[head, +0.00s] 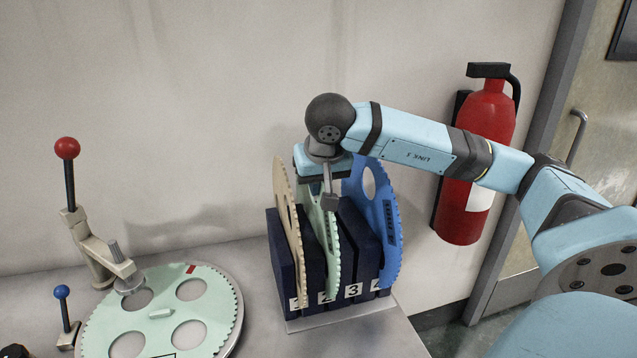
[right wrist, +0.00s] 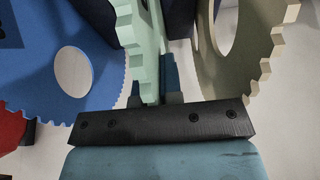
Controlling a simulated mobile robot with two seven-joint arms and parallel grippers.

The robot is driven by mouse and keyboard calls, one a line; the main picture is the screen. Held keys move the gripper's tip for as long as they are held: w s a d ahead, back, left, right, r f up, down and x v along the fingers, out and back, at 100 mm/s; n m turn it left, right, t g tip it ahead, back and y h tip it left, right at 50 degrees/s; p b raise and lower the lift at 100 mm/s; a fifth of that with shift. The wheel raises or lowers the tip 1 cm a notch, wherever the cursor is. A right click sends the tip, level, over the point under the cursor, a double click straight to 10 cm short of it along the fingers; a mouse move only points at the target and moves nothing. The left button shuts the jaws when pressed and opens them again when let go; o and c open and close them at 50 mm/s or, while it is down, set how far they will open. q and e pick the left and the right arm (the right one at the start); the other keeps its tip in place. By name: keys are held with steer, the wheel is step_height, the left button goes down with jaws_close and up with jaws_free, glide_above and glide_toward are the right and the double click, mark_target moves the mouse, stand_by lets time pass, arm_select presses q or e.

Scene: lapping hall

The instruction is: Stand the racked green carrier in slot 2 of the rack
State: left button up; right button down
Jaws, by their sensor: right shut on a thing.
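The racked green carrier (head: 331,240) is a pale green toothed disc standing on edge in the dark blue rack (head: 283,262). It stands in line with the label 2, between a tan carrier (head: 283,182) on the left and a blue carrier (head: 386,222) on the right. My right gripper (head: 329,192) is above the rack, shut on the green carrier's upper edge. In the right wrist view the green carrier (right wrist: 146,40) rises between the fingers. How deep its lower edge sits in the slot is hidden. My left gripper is not in view.
Another pale green carrier (head: 215,290) lies flat on a round plate at the left. Beside it stand a red-knobbed lever (head: 68,180) and a small blue-knobbed lever (head: 63,310). A red fire extinguisher (head: 487,130) hangs on the wall behind my right arm. Slot 3 looks empty.

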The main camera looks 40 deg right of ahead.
arm_select(q)
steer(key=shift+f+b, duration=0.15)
steer(key=shift+b, duration=0.15)
arm_select(e)
steer(key=shift+f, duration=0.4)
steer(key=c, duration=1.2)
jaws_free()
steer(key=shift+r, duration=0.1)
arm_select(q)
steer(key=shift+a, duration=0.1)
arm_select(e)
steer(key=p+v, duration=0.2)
steer(key=v, duration=1.1)
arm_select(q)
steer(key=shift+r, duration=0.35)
arm_select(e)
steer(key=shift+s+a+r, duration=0.1)
steer(key=shift+s+r, duration=0.2)
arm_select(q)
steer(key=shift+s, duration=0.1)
